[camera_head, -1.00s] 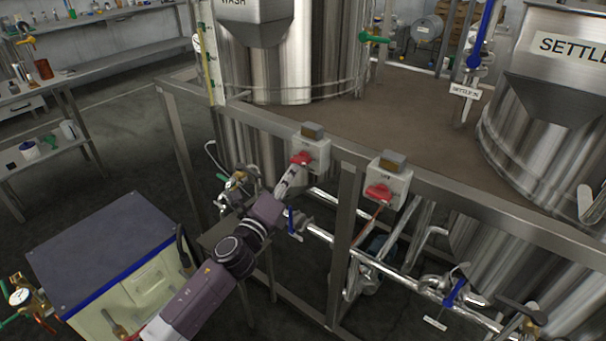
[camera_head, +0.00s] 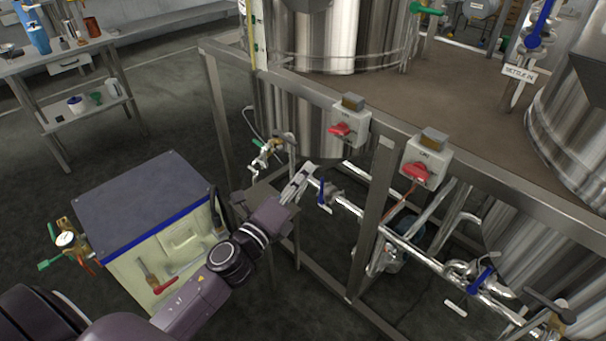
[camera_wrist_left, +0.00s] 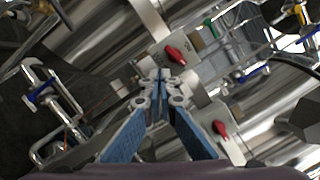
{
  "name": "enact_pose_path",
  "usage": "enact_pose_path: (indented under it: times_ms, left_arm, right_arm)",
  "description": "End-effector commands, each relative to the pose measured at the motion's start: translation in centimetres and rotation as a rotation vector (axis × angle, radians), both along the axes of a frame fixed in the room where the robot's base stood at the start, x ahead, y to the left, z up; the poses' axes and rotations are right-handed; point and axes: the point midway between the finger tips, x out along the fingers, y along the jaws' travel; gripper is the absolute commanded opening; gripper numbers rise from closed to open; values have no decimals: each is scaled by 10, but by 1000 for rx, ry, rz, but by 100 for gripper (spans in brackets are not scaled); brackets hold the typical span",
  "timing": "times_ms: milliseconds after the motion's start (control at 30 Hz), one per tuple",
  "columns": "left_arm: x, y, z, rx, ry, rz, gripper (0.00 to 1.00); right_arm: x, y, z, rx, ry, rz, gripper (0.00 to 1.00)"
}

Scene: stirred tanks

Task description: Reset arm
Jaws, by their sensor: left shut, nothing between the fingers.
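My left arm comes in from the lower left of the head view. Its gripper (camera_head: 303,174) is shut and empty, in front of the steel frame. Its tips appear below and left of the left switch box (camera_head: 352,124) with a red knob, apart from it in the picture. A second switch box (camera_head: 426,160) stands to the right. My right gripper is not in view.
A steel frame (camera_head: 385,150) with tanks and pipes fills the right side. A blue-handled valve (camera_head: 324,194) lies close to the gripper. A cream cabinet (camera_head: 140,195) with a dark top stands left of the arm. Open floor (camera_head: 160,115) lies behind it.

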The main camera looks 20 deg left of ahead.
Motion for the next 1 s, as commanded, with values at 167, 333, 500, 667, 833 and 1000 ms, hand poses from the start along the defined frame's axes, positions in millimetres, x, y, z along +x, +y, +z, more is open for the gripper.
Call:
enact_pose_path:
  times_ms: [167,333,500,667,833,1000]
  left_arm:
    - [-8,1,-1,1,-1,-1,0]
    - [-9,1,-1,1,-1,0,0]
    - [-9,1,-1,1,-1,0,0]
    - [-9,1,-1,0,0,-1,0]
    - [-6,8,-37,-73,76,14,0]
    - [-12,24,-148,-307,297,80,0]
  right_arm:
    - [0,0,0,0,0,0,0]
    - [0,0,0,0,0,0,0]
    - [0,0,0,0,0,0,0]
    - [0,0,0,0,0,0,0]
    - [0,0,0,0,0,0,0]
    - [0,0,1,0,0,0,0]
